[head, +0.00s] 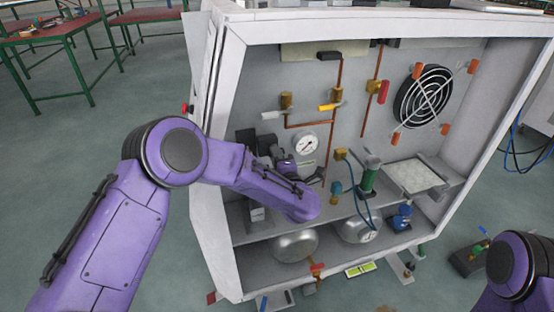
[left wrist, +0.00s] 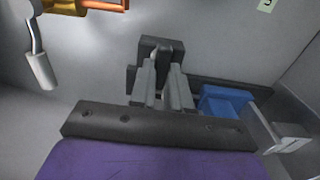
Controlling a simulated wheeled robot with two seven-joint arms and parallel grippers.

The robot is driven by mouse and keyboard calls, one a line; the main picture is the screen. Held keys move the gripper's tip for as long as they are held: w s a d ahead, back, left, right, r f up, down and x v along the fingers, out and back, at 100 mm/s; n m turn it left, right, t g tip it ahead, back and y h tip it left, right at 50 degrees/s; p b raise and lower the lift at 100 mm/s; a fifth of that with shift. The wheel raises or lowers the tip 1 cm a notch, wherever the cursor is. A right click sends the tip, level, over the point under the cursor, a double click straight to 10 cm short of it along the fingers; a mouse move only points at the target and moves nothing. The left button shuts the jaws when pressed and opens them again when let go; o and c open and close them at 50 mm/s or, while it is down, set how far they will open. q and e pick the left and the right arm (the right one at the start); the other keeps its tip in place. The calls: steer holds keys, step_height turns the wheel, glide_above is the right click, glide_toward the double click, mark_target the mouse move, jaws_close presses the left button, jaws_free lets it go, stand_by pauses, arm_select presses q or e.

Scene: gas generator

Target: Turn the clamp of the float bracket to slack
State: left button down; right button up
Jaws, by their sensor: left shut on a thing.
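My left gripper (head: 281,160) is inside the white cabinet, left of the pressure gauge, partly hidden by my own wrist. In the left wrist view its two grey fingers (left wrist: 163,88) are close together on a dark grey block, which I take to be the clamp of the float bracket (left wrist: 161,46). The block stands against the grey back panel, and the fingers cover part of it. In the head view dark parts of the bracket (head: 267,143) show just beyond my gripper. I cannot tell the clamp's turn angle. My right gripper is out of view.
A blue block (left wrist: 225,102) sits close right of the fingers. A white-handled valve (left wrist: 40,68) hangs at upper left. The gauge (head: 305,145), a green-handled part (head: 368,177) and a fan (head: 423,96) stand to the right. Silver tanks (head: 295,245) lie on the lower shelf.

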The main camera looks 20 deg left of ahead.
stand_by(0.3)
arm_select(q)
steer(key=c, duration=1.1)
jaws_free()
steer(key=v, duration=1)
steer(key=shift+s+d, duration=0.2)
steer(key=shift+d, duration=0.05)
